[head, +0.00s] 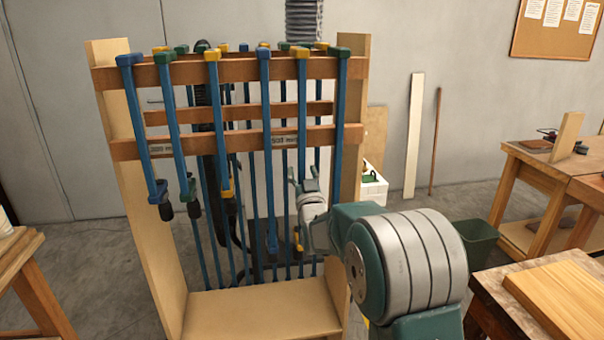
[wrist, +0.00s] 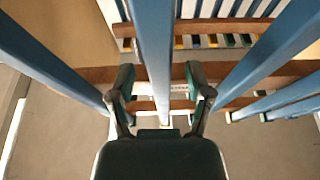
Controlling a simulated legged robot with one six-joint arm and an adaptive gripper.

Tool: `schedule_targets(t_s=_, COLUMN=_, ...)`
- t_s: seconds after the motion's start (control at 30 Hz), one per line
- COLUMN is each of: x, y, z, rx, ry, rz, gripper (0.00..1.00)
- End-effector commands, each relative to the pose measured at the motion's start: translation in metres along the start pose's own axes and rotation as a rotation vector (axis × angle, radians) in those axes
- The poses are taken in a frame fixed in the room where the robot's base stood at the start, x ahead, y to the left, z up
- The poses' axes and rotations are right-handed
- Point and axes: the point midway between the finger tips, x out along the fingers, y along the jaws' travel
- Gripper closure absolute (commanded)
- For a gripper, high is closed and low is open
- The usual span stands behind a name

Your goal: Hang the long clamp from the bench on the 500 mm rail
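The wooden rack holds a rail with a 500 mm label (head: 283,140). Blue-bar clamps hang across its rails, including a blue-headed clamp (head: 265,95) and a yellow-headed clamp (head: 302,95) in front of the label's bay. Which one is the long clamp from the bench I cannot tell. My gripper (head: 301,184) is at the rack's lower right, overlapping the yellow-headed clamp's bar. In the wrist view, my gripper (wrist: 161,88) has its fingers apart, with a blue bar (wrist: 155,50) between them and gaps on both sides. Contact with the bar is not visible.
Other blue-bar clamps flank my fingers closely (wrist: 45,65). A left clamp (head: 140,125) and several more fill the rack's left part and back. Wooden side posts (head: 350,110) bound the rack. Benches stand at right (head: 560,185) and lower left (head: 20,262).

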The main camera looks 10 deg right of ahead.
Motion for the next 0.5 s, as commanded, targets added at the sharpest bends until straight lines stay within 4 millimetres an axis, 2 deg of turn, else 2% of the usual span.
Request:
schedule_targets(t_s=0.27, x=-0.009, y=0.0, z=0.003, rx=0.0, ry=-0.007, rz=0.0, gripper=0.34)
schedule_targets(t_s=0.5, x=-0.05, y=0.0, z=0.002, rx=0.0, ry=-0.005, rz=0.0, gripper=0.34)
